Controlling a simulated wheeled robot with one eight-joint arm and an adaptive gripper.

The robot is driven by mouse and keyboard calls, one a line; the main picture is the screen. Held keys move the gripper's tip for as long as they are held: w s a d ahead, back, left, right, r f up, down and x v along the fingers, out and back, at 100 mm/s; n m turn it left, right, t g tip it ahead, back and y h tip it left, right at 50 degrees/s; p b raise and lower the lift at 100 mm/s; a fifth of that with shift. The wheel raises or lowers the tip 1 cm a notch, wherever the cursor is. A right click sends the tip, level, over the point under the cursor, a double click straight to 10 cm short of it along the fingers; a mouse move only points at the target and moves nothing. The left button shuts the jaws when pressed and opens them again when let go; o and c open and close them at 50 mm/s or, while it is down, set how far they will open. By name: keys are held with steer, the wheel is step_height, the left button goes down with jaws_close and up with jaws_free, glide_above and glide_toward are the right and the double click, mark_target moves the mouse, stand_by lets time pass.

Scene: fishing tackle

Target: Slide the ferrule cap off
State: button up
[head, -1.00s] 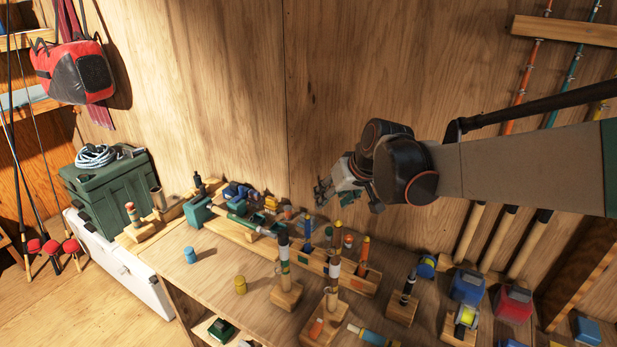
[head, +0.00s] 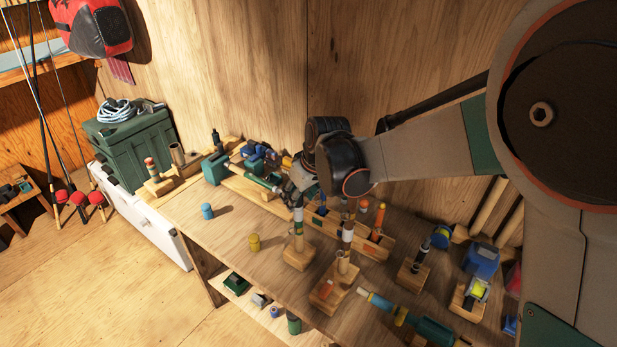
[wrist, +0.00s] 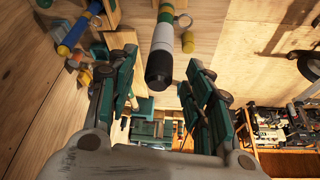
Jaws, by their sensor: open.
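An upright rod piece (head: 298,228) with green and white bands stands in a wooden block (head: 299,257) on the bench. In the wrist view its black end cap (wrist: 159,68) shows between my fingers, above a white band. I take this black cap to be the ferrule cap. My gripper (head: 291,190) is at the top of this rod, and the cap is largely hidden there in the head view. In the wrist view my gripper (wrist: 160,56) is open, one finger on each side of the cap, with gaps showing on both sides.
A second banded rod (head: 347,235) stands in a block close to the right. A long wooden rack (head: 337,234) with upright pieces lies behind. The bench's front left is mostly clear.

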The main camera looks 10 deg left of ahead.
steer(key=x, duration=0.6)
steer(key=shift+b, duration=0.3)
jaws_close()
